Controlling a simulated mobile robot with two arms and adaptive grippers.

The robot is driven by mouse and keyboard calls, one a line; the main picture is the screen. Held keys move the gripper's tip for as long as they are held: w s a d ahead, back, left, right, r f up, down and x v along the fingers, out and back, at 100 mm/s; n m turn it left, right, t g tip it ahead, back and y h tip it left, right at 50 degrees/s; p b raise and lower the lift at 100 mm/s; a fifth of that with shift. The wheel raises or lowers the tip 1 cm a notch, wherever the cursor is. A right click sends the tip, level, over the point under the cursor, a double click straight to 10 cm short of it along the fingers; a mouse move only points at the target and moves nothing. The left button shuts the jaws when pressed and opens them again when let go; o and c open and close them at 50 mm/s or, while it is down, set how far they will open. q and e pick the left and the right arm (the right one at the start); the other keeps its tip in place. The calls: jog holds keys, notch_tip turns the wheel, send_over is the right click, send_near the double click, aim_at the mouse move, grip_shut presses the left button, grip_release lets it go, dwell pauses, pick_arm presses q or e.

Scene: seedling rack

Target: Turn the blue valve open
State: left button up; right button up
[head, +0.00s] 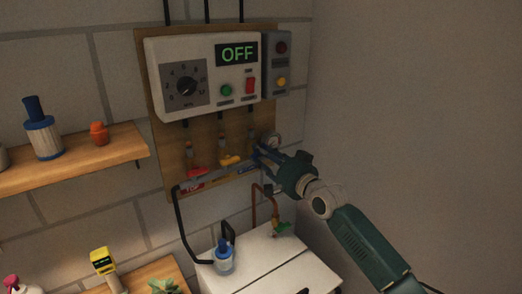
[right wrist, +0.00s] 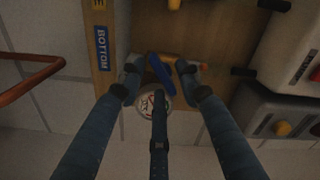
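The blue valve's handle (right wrist: 160,69) shows in the right wrist view between and just beyond my right fingertips. In the head view it is mostly hidden by my gripper at the right end of the pipe. My right gripper (right wrist: 160,80) is open, with a finger on each side of the handle and gaps visible between. I cannot tell whether either finger touches it. The same gripper (head: 264,153) shows in the head view at the board's lower right. A red valve (head: 193,174) and a yellow valve (head: 229,160) sit left of it. My left gripper is not in view.
A control box (head: 205,55) above reads OFF. A round gauge (right wrist: 152,103) is close behind the fingers. A copper pipe (head: 265,205) runs below to a white cabinet (head: 275,262). A wooden shelf (head: 70,160) with bottles is at left. The right wall is bare.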

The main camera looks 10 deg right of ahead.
jog(key=shift+w+a+r, duration=0.1)
jog(key=shift+w+a, duration=0.05)
jog(key=shift+w, duration=0.4)
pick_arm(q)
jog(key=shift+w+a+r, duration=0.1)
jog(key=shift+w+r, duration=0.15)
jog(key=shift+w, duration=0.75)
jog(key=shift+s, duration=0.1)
pick_arm(e)
jog(key=shift+c, duration=0.6)
grip_shut()
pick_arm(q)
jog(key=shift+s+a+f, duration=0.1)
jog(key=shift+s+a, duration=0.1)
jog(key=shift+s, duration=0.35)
